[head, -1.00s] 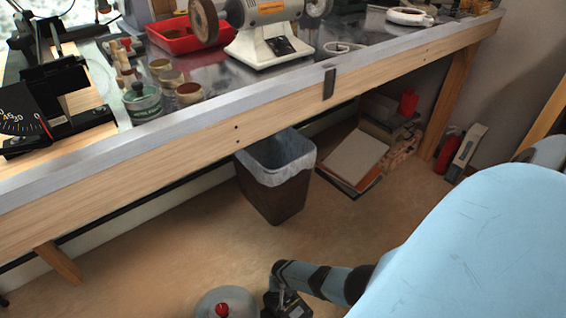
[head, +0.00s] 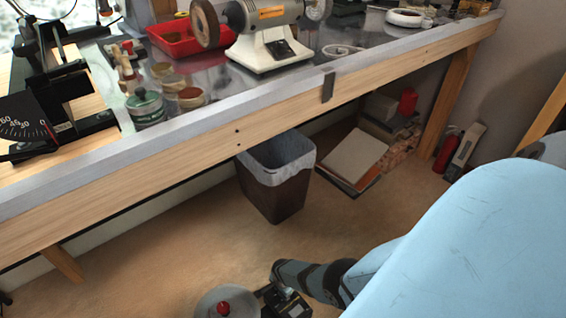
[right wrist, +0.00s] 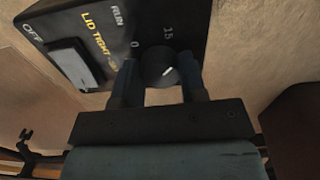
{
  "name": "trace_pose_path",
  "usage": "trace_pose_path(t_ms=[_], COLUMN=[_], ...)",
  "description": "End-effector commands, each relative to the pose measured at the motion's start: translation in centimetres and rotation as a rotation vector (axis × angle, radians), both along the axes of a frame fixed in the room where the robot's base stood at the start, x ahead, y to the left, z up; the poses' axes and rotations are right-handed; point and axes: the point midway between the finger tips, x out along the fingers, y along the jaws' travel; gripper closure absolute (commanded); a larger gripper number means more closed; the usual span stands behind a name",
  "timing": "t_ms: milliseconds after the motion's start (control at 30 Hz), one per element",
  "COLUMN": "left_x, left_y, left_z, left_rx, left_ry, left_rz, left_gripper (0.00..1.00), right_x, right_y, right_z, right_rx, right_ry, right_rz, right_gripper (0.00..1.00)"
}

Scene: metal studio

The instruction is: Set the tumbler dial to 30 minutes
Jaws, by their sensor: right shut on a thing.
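In the right wrist view, a black control panel (right wrist: 60,22) carries OFF, RUN, LID TIGHT, 0 and 15 labels and a pale rocker switch (right wrist: 75,62). Its round dark dial (right wrist: 158,66) has a short white mark slanting up to the right; the 15 label is above it. My right gripper (right wrist: 161,78) is shut on the dial, one finger on each side. The higher numbers are out of view. In the head view, my right gripper (head: 284,300) is low by the floor, beside a grey round lid with a red knob (head: 223,308). My left gripper is not in view.
A workbench (head: 150,145) runs above, with a bench grinder (head: 265,35), a red tray (head: 175,38), jars and a black scale (head: 25,118) on it. Beneath stand a lined waste bin (head: 278,180) and a stack of papers (head: 355,158). The floor between is clear.

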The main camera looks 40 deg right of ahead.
Motion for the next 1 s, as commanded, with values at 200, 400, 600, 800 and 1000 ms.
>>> trace_pose_path(t_ms=[200, 400, 600, 800, 1000], left_x=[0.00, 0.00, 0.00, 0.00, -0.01], left_y=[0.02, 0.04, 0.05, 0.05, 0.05], left_z=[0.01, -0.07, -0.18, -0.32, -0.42], left_rx=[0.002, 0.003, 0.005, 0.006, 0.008], left_ry=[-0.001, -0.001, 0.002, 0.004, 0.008], left_rz=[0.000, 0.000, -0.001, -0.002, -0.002], left_gripper=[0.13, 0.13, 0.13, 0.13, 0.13], right_x=[-0.11, -0.11, -0.08, -0.09, -0.06], right_y=[0.08, 0.05, 0.07, 0.06, 0.01], right_z=[-0.05, -0.07, -0.06, -0.07, -0.05], right_rx=[0.001, 0.001, 0.001, 0.000, 0.000], right_ry=[0.002, 0.002, 0.001, 0.001, 0.000], right_rz=[-0.207, -0.396, -0.572, -0.717, -0.814], right_gripper=[0.85, 0.85, 0.85, 0.85, 0.85])
